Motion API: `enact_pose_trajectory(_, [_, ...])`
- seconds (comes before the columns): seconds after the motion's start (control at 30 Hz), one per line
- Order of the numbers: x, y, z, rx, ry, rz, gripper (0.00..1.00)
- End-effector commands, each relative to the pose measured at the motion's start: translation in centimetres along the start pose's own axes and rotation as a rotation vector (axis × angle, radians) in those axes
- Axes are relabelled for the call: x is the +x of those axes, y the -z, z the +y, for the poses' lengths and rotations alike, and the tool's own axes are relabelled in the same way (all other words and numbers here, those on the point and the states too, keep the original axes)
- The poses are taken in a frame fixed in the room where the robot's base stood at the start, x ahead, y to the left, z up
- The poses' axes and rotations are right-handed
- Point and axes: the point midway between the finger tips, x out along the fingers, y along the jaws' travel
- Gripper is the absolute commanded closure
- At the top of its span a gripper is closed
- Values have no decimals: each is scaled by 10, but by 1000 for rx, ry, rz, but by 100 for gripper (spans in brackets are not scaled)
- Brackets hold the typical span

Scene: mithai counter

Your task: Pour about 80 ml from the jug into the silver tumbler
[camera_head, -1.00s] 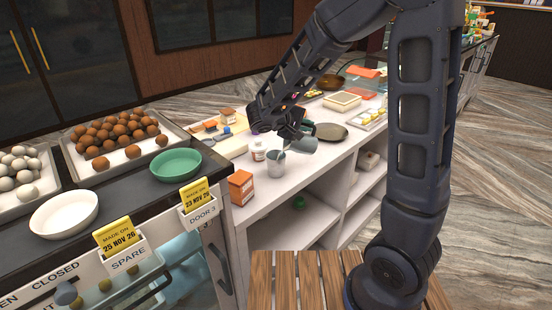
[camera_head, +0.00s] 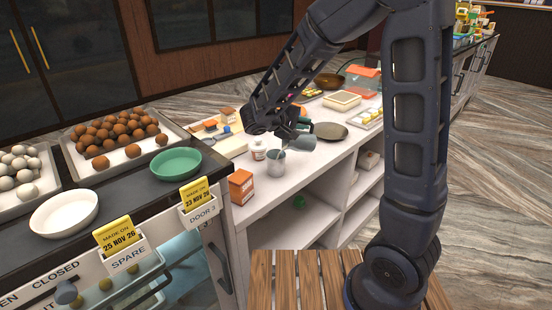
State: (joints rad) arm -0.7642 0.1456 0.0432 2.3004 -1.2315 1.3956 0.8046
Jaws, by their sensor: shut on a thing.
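My gripper (camera_head: 291,131) is over the white counter, shut on a small grey jug (camera_head: 304,143). The jug is tilted well over, its mouth end to the lower left. The silver tumbler (camera_head: 276,165) stands upright on the counter just below and left of the jug. A thin greyish streak shows between the jug's mouth and the tumbler's opening, and looks like a stream of liquid. The level inside the tumbler is too small to tell. The fingertips are partly hidden by the dark wrist and the jug.
A white jar (camera_head: 258,150) stands just behind the tumbler. An orange-brown box (camera_head: 241,187) is near the counter's front left. A dark pan (camera_head: 331,131) lies to the right. A green bowl (camera_head: 176,165) sits on the dark counter at left. The counter front right of the tumbler is clear.

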Motion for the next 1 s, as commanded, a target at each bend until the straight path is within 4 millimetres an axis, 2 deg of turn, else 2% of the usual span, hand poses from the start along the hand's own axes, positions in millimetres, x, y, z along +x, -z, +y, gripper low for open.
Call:
enact_pose_trajectory(0.5, [-7, 3, 0, -14, -34, -7, 100])
enact_pose_trajectory(0.67, [12, -5, 0, 26, 54, 11, 100])
enact_pose_trajectory(1.0, [47, -15, -21, 156, 358, 78, 100])
